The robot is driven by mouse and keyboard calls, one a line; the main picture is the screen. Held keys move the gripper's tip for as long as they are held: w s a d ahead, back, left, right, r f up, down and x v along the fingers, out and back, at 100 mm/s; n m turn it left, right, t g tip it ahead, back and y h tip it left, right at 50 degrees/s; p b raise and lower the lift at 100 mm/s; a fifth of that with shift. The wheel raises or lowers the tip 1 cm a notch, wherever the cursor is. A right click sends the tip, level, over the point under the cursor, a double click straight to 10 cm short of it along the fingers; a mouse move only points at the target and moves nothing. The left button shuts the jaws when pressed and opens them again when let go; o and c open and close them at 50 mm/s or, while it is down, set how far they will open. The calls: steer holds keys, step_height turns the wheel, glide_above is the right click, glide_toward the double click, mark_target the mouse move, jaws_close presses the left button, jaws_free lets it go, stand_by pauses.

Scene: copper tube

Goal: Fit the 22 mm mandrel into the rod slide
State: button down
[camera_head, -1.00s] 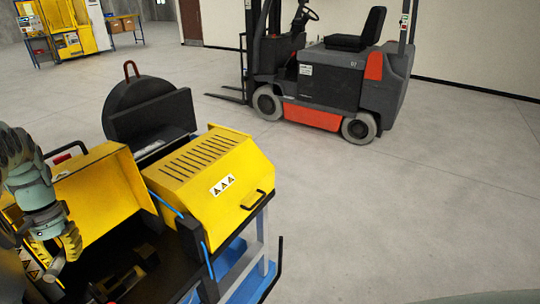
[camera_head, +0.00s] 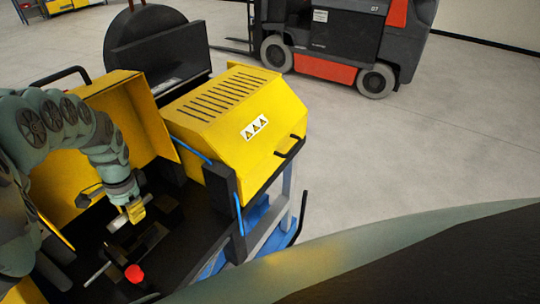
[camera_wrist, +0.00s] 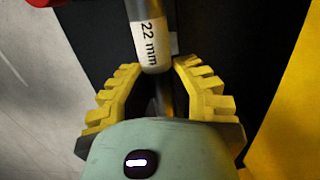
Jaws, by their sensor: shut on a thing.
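The mandrel (camera_wrist: 151,45) is a metal rod with a white band reading "22 mm" in the wrist view. My gripper (camera_wrist: 160,75) has its yellow ribbed fingers on both sides of it, shut on it just below the band. The far end of the mandrel leaves the top of the view. In the head view my gripper (camera_head: 131,214) is low over the dark bed of the yellow machine (camera_head: 222,115), and a small pale part of the mandrel (camera_head: 117,222) shows beside it. I cannot clearly make out the rod slide or whether the mandrel touches it.
A red knob (camera_head: 134,273) stands on the bed near my gripper. The raised yellow cover (camera_head: 110,125) stands behind. A forklift (camera_head: 325,40) is parked at the back, with clear floor at right.

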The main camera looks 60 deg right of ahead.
mark_target(145, 234)
steer(key=shift+s+d+f+b, duration=0.1)
steer(key=shift+s+f+b, duration=0.1)
steer(key=shift+f+b, duration=3.55)
steer(key=shift+f, duration=0.6)
steer(key=c, duration=0.9)
jaws_free()
steer(key=r, duration=0.7)
steer(key=d+r, duration=0.1)
steer(key=r, duration=0.2)
steer(key=shift+w+r, duration=0.2)
steer(key=shift+r, duration=0.05)
steer(key=shift+s+r, duration=0.1)
steer(key=shift+r, duration=0.6)
steer(key=shift+d, duration=0.1)
